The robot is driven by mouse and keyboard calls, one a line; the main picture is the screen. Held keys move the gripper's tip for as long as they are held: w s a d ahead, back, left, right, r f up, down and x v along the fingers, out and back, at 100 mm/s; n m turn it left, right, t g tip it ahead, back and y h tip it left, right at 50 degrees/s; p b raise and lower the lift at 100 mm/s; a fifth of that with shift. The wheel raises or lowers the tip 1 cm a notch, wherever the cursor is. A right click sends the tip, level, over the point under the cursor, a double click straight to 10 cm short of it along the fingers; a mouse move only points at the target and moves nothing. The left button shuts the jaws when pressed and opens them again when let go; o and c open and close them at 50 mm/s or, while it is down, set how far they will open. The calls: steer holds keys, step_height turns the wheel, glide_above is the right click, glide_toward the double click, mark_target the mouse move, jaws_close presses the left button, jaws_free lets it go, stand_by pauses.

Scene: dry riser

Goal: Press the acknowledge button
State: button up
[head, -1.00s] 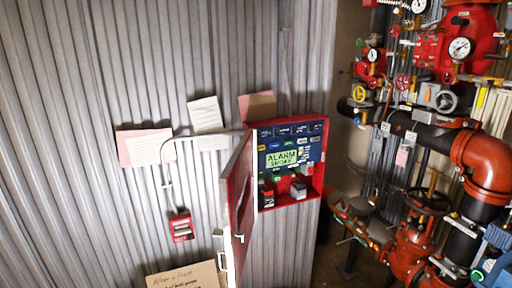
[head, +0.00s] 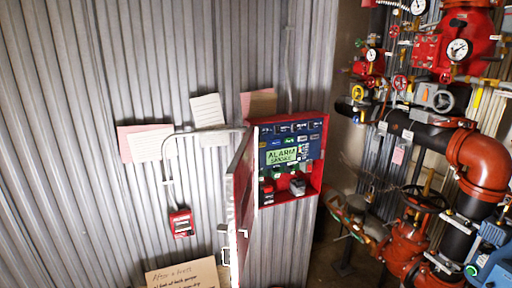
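A red alarm panel box (head: 318,160) is mounted on the corrugated metal wall in the head view, right of the middle. Its door (head: 240,200) stands open, swung out to the left. Inside is a dark blue face with a green display (head: 282,156) that reads "ALARM" with a smaller second line. Rows of small labels and buttons (head: 285,171) sit around the display. They are too small for me to tell which one is the acknowledge button. Two blocky parts sit at the bottom of the box. My gripper is not in view.
A small red wall box (head: 181,223) hangs left of the panel below a conduit. Paper notes (head: 208,111) and a cardboard sign (head: 183,275) are on the wall. Red valves, gauges and pipes (head: 482,160) crowd the right side. The open door juts out from the wall.

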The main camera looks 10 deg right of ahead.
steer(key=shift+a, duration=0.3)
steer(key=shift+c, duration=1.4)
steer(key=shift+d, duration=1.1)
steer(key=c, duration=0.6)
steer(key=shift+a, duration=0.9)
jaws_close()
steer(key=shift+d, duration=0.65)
